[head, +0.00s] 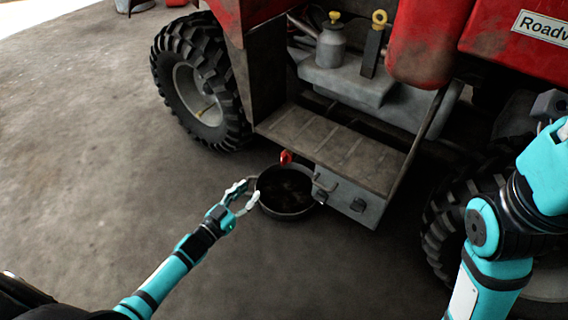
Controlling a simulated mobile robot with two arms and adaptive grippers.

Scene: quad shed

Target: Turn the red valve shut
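The red valve (286,157) is a small red handle under the edge of the vehicle's footstep, just above the far rim of a round dark pan. The pan (262,199) sits on the floor beneath it and looks dark inside. My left gripper (249,195) is open at the pan's left rim, its two light fingers spread apart with nothing seen between them. It is to the left of the valve and nearer to me, apart from it in the picture. My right arm shows at the right edge, but its gripper is out of the picture.
A red quad (433,40) fills the upper right, with a knobbly tyre (196,80) at the left. A metal footstep (335,148) overhangs the valve, with a grey box (352,199) below it. The concrete floor (80,150) is clear at the left.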

